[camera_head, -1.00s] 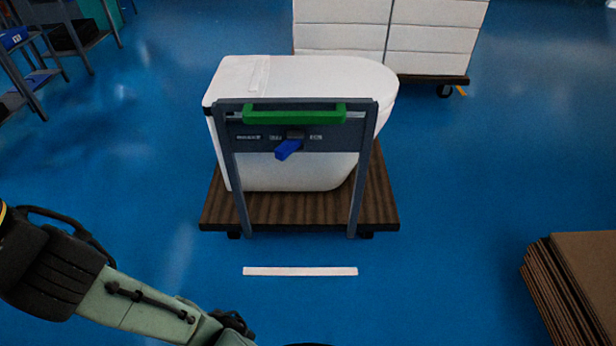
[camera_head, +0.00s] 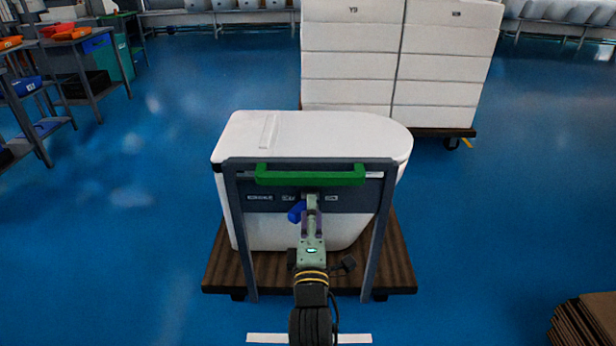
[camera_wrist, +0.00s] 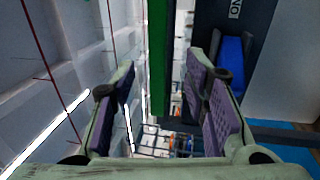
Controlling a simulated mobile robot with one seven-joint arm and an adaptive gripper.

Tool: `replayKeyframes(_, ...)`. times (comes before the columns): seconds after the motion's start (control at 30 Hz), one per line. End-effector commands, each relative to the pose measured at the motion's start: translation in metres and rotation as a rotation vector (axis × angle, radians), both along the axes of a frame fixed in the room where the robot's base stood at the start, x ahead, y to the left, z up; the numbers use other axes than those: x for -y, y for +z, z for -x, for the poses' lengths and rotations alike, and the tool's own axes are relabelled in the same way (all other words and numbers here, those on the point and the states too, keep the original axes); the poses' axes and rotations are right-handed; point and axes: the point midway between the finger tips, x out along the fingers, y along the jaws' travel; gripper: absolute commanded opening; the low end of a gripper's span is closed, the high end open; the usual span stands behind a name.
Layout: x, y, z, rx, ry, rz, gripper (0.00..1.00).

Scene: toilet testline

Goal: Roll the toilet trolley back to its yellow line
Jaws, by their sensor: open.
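The toilet trolley has a dark wooden deck (camera_head: 228,268) and a grey upright frame (camera_head: 376,245). A white toilet (camera_head: 330,135) stands on it. A green handle (camera_head: 310,175) runs across the frame's top, above a panel with a blue lever (camera_head: 296,212). My gripper (camera_head: 311,198) is in front of the panel, just below the handle and beside the lever. In the wrist view my gripper (camera_wrist: 160,82) is open, with the green handle (camera_wrist: 157,55) showing between its fingers; depth is unclear. The blue lever (camera_wrist: 233,62) lies right of the fingers. A pale, whitish floor line (camera_head: 268,338) lies in front of the trolley, partly hidden by my arm.
A trolley of stacked white boxes (camera_head: 400,60) stands behind, with a small yellow mark (camera_head: 467,142) by its wheel. Flat cardboard (camera_head: 590,325) lies at lower right. Shelves with bins (camera_head: 75,60) stand at left. Blue floor is open on both sides.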

Motion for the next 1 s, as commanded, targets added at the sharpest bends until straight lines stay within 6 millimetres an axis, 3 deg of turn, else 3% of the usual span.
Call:
replayKeyframes(0.5, -0.001, 0.021, -0.085, 0.003, 0.003, -0.006, 0.41)
replayKeyframes(0.7, -0.002, 0.022, -0.101, 0.003, 0.004, -0.005, 0.41)
replayKeyframes(1.0, -0.002, 0.022, -0.102, 0.002, 0.004, -0.006, 0.41)
